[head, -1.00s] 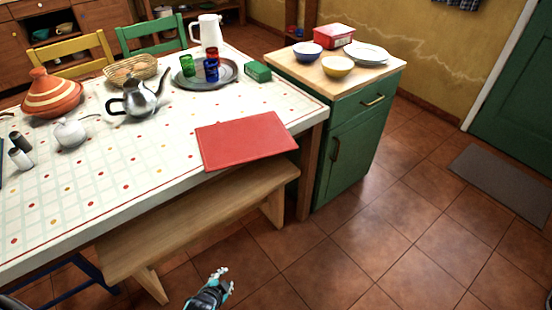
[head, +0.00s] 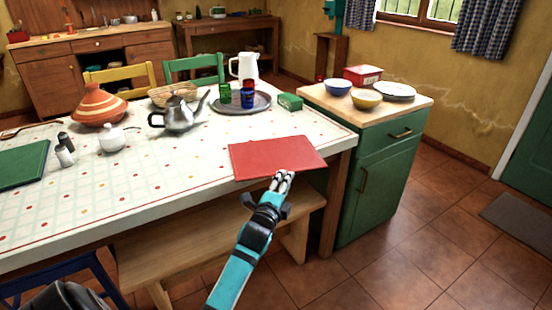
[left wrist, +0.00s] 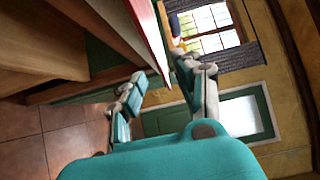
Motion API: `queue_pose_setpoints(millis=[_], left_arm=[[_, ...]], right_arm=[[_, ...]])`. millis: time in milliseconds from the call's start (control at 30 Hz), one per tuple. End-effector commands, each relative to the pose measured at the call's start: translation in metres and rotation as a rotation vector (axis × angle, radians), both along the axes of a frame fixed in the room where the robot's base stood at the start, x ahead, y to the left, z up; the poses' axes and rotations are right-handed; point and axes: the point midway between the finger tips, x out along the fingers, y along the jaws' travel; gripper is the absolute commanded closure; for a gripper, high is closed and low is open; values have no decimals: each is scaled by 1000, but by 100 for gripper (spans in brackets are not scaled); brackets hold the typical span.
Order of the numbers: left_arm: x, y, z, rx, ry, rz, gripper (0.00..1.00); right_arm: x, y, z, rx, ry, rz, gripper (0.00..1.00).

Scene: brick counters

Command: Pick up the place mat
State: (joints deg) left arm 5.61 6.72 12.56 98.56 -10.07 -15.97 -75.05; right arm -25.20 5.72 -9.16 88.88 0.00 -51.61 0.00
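The red place mat (head: 275,157) lies flat at the front right corner of the table (head: 180,210), its front edge close to the table's edge. My left gripper (head: 283,178) is at the middle of the mat's front edge. In the left wrist view my left gripper (left wrist: 160,75) is open, with its fingers spread on either side of the edge of the red mat (left wrist: 149,28). I cannot tell whether either finger touches it. A green mat (head: 22,165) lies at the table's left. My right gripper is not in view.
A wooden bench (head: 190,235) stands below the table's front edge. A green cabinet (head: 380,185) with bowls stands to the right. A metal teapot (head: 178,114), a tray (head: 262,104) with cups and a green box (head: 290,101) stand behind the mat.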

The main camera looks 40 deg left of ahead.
Motion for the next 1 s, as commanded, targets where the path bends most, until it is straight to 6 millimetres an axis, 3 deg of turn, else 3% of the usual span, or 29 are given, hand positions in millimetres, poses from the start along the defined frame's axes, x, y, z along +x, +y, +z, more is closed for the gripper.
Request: queue_pose_setpoints(millis=[100,367,633,967,1000], left_arm=[[20,6,-1,0,-1,0,67],[38,12,-2,0,0,0,67],[74,28,-5,-1,-1,0,67],[81,29,-5,0,1,-1,67],[81,29,-5,0,1,-1,71]], right_arm=[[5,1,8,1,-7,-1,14],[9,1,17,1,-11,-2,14],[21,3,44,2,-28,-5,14],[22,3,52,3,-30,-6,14],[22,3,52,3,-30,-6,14]])
